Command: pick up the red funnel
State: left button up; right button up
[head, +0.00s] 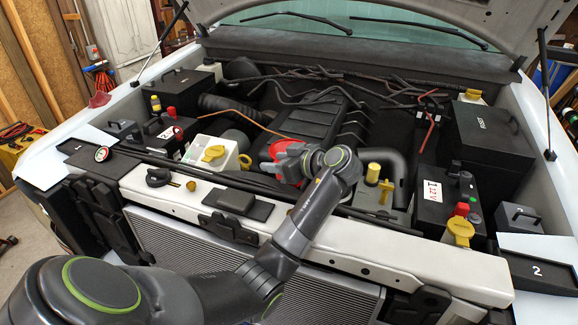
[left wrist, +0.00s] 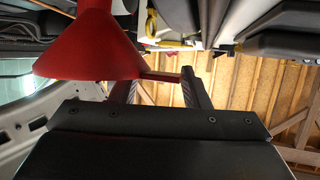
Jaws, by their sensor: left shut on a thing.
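The red funnel (head: 284,148) shows in the head view above the middle of the engine bay, partly hidden behind my left gripper (head: 288,168). In the left wrist view the funnel (left wrist: 95,50) is large, with its wide rim toward the lower part of the picture and its narrower part running up out of frame. A flat red tab sticks out from its rim. My left gripper (left wrist: 160,82) is shut on this tab, with the funnel's body to the left of the fingers. My right gripper is not in view.
The white front crossmember (head: 380,242) lies below my left arm. A white reservoir with a yellow cap (head: 213,154) is left of the funnel; a battery marked 12V (head: 440,200) is at right. The raised hood is above.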

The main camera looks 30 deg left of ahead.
pick_arm(q)
jog(key=shift+f, duration=0.1)
jog(key=c, duration=0.4)
